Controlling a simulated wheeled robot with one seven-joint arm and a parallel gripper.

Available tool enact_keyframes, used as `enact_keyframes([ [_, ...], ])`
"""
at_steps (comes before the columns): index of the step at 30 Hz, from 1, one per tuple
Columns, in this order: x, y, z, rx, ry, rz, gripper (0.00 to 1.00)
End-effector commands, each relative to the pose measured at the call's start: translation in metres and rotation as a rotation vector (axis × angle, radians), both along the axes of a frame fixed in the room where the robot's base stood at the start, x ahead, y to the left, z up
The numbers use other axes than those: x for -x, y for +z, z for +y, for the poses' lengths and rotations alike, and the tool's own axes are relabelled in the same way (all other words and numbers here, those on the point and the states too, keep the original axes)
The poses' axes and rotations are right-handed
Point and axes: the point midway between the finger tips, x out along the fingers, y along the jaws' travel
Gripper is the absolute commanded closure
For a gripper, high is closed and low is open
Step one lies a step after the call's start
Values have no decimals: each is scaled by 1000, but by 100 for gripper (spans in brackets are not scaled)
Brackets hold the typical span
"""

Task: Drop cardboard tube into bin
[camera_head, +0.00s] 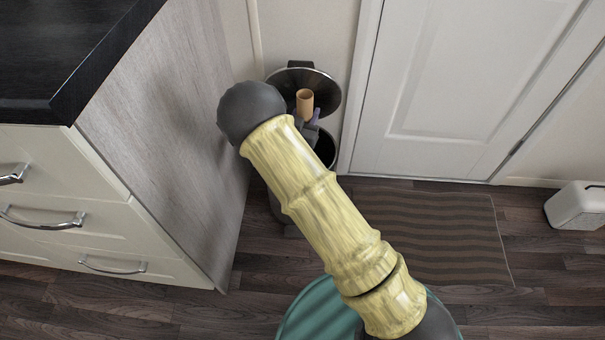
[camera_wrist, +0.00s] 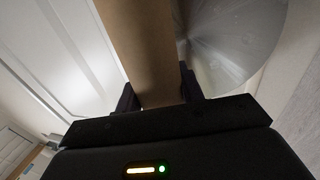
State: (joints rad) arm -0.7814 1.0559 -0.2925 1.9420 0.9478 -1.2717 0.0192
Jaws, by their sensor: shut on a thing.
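The cardboard tube (camera_head: 305,103) is a tan hollow cylinder. It stands roughly upright in my gripper (camera_head: 311,130), above the bin. In the wrist view the tube (camera_wrist: 150,50) fills the space between the two dark fingers of my gripper (camera_wrist: 160,96), which is shut on it. The bin (camera_head: 325,150) is a dark round bin in the corner with its lid (camera_head: 328,88) raised. The lid also shows in the wrist view (camera_wrist: 232,45), to the right of the tube. My arm hides much of the bin, and I cannot tell whether the tube's lower end is inside the opening.
A cabinet (camera_head: 170,120) with drawers and a black worktop (camera_head: 65,50) stands left of the bin. A white door (camera_head: 460,90) is to the right. A striped mat (camera_head: 445,235) lies on the floor before the door. A white box-like object (camera_head: 577,206) stands at the right edge.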

Motion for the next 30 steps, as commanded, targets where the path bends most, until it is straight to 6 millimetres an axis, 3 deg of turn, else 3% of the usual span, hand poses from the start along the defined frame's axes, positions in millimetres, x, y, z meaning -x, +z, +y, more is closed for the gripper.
enact_keyframes([
  [15, 0, -54, 0, -1, 0, -1, 83],
  [27, 0, -58, 0, -1, 0, -1, 83],
  [28, 0, -58, 0, -1, 0, -1, 60],
  [30, 0, -58, 0, -1, 0, -1, 47],
])
